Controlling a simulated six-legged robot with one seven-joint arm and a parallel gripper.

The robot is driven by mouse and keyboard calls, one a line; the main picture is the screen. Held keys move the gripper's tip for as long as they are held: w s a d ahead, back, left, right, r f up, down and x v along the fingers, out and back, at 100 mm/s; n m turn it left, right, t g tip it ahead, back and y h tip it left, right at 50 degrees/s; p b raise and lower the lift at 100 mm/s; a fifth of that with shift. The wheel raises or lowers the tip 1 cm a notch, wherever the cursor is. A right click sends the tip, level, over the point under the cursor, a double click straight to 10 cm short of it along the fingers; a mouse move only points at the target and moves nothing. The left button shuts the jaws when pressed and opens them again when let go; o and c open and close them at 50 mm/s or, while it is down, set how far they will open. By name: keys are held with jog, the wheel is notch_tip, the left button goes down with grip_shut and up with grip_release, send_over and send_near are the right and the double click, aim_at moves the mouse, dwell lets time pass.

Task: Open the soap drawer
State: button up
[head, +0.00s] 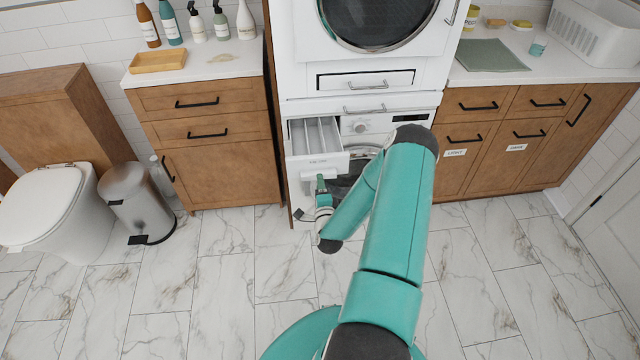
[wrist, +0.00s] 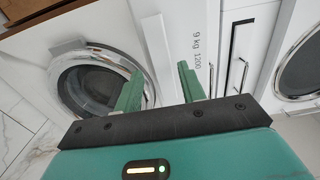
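The soap drawer (head: 330,160) is a white drawer at the upper left of the lower washing machine (head: 375,124). It stands pulled out, with its open compartments showing from above. My gripper (head: 321,182) is just in front of and below the drawer front, fingers pointing at it. In the wrist view the two green fingers (wrist: 160,92) are apart, with a pale upright bar (wrist: 155,45), seemingly the drawer handle, beyond and between them. The drawer front (wrist: 197,35) with "9 kg 1200" print is close. I cannot tell whether a finger touches it.
The round washer door (wrist: 95,85) is beside the drawer. A dryer (head: 380,20) is stacked above. Wooden cabinets (head: 205,135) and a bin (head: 135,200) stand left; more cabinets (head: 500,150) stand right. The marble floor (head: 230,270) in front is clear.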

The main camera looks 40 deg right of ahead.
jog(key=v, duration=1.2)
jog(key=shift+s+a, duration=0.15)
jog(key=w+a+r+n+g+y, duration=0.2)
jog(key=w+a+r+n+y, duration=0.15)
jog(key=w+r+n, duration=0.3)
jog(key=w+a+r+n+g+y, duration=0.1)
jog(key=w+a+r+n+y, duration=0.1)
jog(key=w+r+n+y, duration=0.35)
jog(key=s+a+r+n+g+h, duration=0.1)
jog(key=a+r+n, duration=0.25)
jog(key=r, duration=0.45)
jog(key=s+a+r+n+g, duration=0.1)
jog(key=a+r+n+g, duration=0.2)
jog(key=r, duration=0.5)
jog(key=s+a+r+n, duration=0.2)
jog(key=s+a+r, duration=0.2)
jog(key=s+a, duration=0.1)
jog(key=s+a+r+n+g+y, duration=0.1)
jog(key=s+a+r, duration=0.3)
jog(key=s, duration=0.4)
jog(key=s+a+r+n+g+y, duration=0.1)
jog(key=s+a+r+n, duration=0.2)
jog(key=s, duration=0.4)
jog(key=a+r, duration=0.1)
jog(key=a, duration=0.1)
jog(key=shift+s+a+r, duration=0.25)
jog(key=shift+a+r, duration=0.05)
jog(key=shift+r, duration=0.1)
